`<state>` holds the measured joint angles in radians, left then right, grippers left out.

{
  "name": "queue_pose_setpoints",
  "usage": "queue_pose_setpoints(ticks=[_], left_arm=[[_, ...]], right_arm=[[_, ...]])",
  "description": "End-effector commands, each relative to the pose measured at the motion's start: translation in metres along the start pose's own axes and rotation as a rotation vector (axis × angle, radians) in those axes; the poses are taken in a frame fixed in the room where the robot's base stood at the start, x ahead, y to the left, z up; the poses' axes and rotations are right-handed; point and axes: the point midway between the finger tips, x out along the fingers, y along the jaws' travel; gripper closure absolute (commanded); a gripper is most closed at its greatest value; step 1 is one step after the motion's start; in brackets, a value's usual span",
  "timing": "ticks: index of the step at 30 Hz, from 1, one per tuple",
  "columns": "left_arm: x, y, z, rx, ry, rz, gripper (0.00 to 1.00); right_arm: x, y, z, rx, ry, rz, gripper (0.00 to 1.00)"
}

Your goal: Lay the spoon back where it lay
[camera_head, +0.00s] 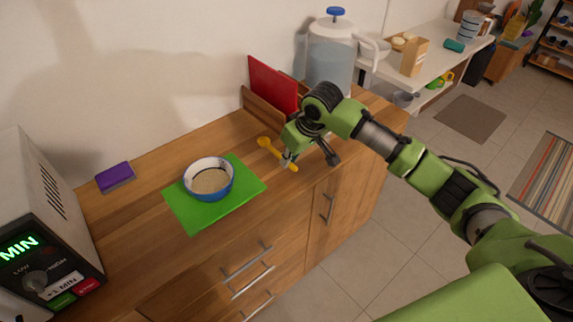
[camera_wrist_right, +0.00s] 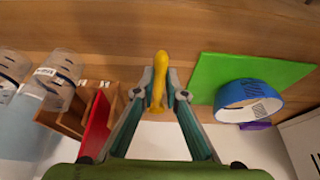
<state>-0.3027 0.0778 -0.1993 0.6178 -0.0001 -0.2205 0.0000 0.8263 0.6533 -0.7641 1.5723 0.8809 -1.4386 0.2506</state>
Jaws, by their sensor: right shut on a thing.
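A yellow spoon (camera_head: 267,145) is at the counter's front right part, its round end toward the wall in the head view. My right gripper (camera_head: 288,160) is over it, shut on its handle. In the wrist view the spoon (camera_wrist_right: 158,75) runs between the two fingertips (camera_wrist_right: 159,97). Whether it touches the wooden counter (camera_head: 140,225) or hangs just above it, I cannot tell. My left gripper is not in view.
Left of the spoon, a blue-and-white bowl (camera_head: 230,178) with beige contents stands on a green mat (camera_head: 192,219). A purple block (camera_head: 115,177) and a microwave-like appliance (camera_head: 35,215) are farther left. A red board (camera_head: 273,86) and a clear dispenser (camera_head: 330,58) stand behind my gripper.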

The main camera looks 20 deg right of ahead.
Motion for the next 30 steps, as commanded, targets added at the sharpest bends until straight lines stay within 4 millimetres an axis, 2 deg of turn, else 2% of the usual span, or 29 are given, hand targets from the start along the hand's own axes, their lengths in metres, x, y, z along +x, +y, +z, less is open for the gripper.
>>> queue_pose_setpoints(ticks=[3,9,15,27,28,29,30], left_arm=[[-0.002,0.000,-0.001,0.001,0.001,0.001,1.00],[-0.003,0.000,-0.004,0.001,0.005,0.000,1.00],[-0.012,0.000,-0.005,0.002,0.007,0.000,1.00],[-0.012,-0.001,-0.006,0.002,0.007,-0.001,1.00],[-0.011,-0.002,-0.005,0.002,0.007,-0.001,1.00],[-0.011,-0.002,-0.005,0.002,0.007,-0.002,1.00],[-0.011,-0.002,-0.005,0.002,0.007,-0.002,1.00]], right_arm=[[0.015,0.002,-0.005,0.001,0.000,-0.001,1.00],[0.030,0.004,-0.009,0.000,0.000,-0.001,1.00],[0.053,0.004,0.003,-0.001,0.000,0.001,1.00],[0.059,0.004,0.005,0.000,0.000,0.000,1.00],[0.058,0.004,0.005,0.000,0.001,0.001,0.81],[0.058,0.004,0.005,-0.001,0.001,0.001,0.73],[0.058,0.004,0.004,-0.001,0.001,0.001,0.72]])
